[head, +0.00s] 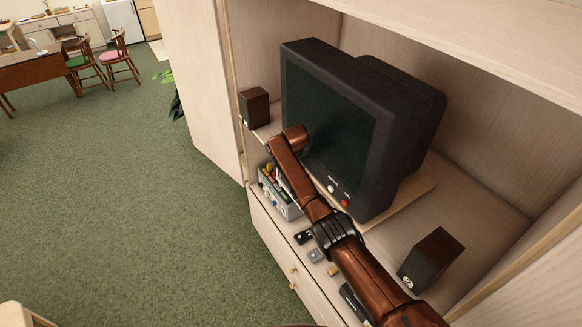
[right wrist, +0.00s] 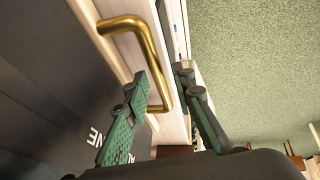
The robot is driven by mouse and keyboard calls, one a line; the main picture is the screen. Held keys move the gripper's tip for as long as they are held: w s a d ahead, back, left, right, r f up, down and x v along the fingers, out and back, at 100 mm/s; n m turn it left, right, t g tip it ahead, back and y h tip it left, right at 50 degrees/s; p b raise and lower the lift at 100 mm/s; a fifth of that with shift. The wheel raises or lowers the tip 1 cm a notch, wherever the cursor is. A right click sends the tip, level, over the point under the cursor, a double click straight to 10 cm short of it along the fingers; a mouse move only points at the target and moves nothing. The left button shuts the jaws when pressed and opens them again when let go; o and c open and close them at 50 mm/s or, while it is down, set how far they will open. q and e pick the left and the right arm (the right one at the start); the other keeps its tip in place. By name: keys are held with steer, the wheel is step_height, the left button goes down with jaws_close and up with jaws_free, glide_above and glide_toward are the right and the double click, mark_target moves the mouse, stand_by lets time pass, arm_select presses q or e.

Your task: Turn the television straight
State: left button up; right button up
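The television (head: 335,120) is a bulky dark set in the wooden cabinet. It is turned at an angle to the shelf, its screen facing left and towards the front. It stands on a thin light board (head: 410,200). My right arm crosses in front of its lower screen; its gripper is mostly hidden there in the head view. In the right wrist view my right gripper (right wrist: 160,80) has its green fingers apart. A brass handle (right wrist: 148,45) appears between or behind them; contact cannot be told. A dark surface with white letters (right wrist: 50,90) fills the left. My left gripper is not in view.
A small brown speaker (head: 254,107) stands left of the television and another (head: 432,260) stands right. A grey box (head: 283,207) with coloured parts and small items lie along the shelf's front edge. Drawers are below. Green carpet (head: 130,190) is open at left.

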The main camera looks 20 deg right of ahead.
steer(key=shift+o, duration=0.4)
steer(key=shift+d, duration=0.25)
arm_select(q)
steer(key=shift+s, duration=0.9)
arm_select(e)
steer(key=v, duration=1.1)
steer(key=shift+s+r, duration=0.2)
steer(key=shift+r, duration=0.15)
steer(key=shift+a, duration=0.1)
